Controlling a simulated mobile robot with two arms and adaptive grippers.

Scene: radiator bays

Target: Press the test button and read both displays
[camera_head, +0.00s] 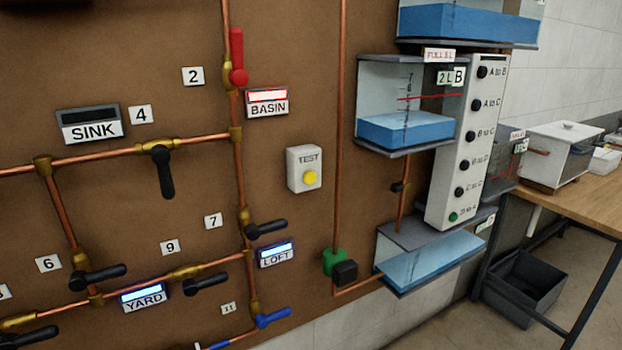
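A white box marked TEST (304,160) with a round yellow button (310,177) is fixed to the brown board. The SINK display (90,116) at the left is dark. The BASIN display (267,96) is lit whitish with a red edge. The YARD display (144,292) and the LOFT display (276,248) are lit pale blue. Which two displays the task means cannot be told from this view. Neither of my grippers is in view, and nothing touches the button.
Copper pipes (238,180) cross the board with black lever valves (162,170), a red lever (237,55) and a blue lever (272,318). At right are water tanks (405,130), a column of buttons (467,140), a wooden table (570,195) and a dark floor bin (522,285).

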